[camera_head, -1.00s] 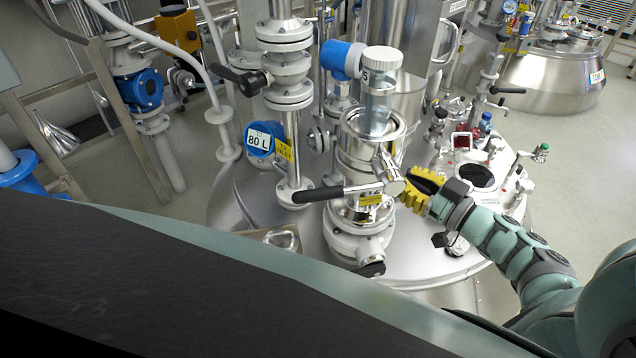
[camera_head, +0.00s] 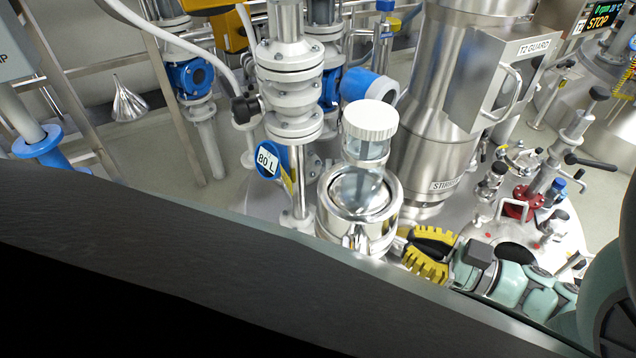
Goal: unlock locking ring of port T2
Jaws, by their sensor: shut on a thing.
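Port T2 is the steel neck (camera_head: 358,205) in the middle of the head view, with a wide bright rim. A clear jar with a white ribbed lid (camera_head: 370,120) stands upright in its mouth. My gripper (camera_head: 408,252), with yellow ribbed fingers and black inner parts, is at the neck's lower right side. Its fingertips are shut on the locking ring, at a small metal part of it (camera_head: 398,244). Most of the ring is hidden behind the neck and the dark foreground edge, so I cannot tell its angle.
The stirrer cylinder (camera_head: 430,110) and T2 guard box (camera_head: 510,75) stand behind right. Small valves and a red fitting (camera_head: 520,203) crowd the vessel lid right of my gripper.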

